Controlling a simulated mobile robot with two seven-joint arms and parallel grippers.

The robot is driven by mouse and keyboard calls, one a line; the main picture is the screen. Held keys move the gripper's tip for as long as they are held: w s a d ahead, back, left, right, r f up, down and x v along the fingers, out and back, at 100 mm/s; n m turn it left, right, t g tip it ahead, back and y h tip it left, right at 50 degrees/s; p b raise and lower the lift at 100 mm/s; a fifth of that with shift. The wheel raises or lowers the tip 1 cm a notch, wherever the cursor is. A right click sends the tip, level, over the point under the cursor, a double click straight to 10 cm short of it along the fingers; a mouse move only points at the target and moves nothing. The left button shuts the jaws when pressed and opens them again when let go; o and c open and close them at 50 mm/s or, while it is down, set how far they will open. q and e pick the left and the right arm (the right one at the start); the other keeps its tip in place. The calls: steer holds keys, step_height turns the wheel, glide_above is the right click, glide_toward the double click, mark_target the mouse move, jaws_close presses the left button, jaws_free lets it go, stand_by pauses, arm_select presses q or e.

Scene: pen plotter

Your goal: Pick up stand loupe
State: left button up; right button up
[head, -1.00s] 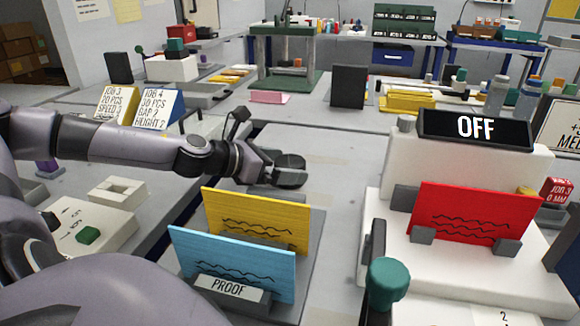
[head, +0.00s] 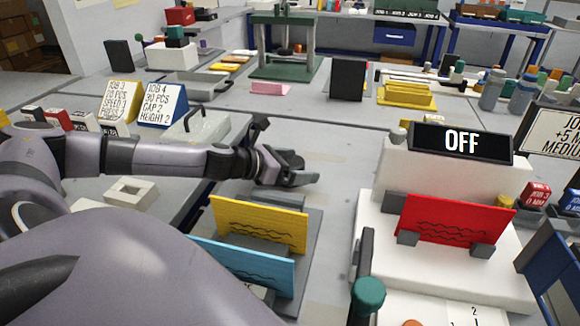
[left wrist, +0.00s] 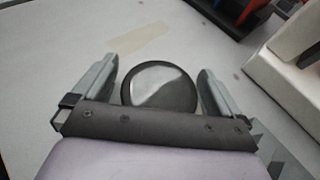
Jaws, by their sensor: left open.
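The stand loupe shows in the left wrist view as a round, dark-rimmed disc with a grey glassy face (left wrist: 160,88). It lies between the two fingers of my left gripper (left wrist: 157,70), with a gap visible on its left side and the right finger close to it. In the head view my left gripper (head: 303,169) is low over the grey table behind the yellow card, open, with the dark loupe (head: 289,159) partly hidden by its fingers. The loupe's lower part is hidden. My right gripper is not in view.
A yellow card (head: 262,224) and a blue card (head: 250,268) stand in a holder just in front of my left gripper. A white plotter with an OFF display (head: 462,142) and a red card (head: 455,220) stands to the right.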

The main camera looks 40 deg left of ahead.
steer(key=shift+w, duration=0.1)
arm_select(q)
steer(key=c, duration=1.1)
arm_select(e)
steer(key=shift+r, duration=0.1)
arm_select(q)
steer(key=shift+o, duration=0.2)
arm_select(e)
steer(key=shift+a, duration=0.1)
arm_select(q)
steer(key=shift+r+p, duration=0.35)
steer(key=shift+r, duration=0.2)
step_height(320, 180, up, 11)
steer(key=p, duration=0.9)
step_height(320, 180, up, 8)
steer(key=p, duration=0.6)
glide_above(296, 159)
steer(key=shift+s, duration=0.1)
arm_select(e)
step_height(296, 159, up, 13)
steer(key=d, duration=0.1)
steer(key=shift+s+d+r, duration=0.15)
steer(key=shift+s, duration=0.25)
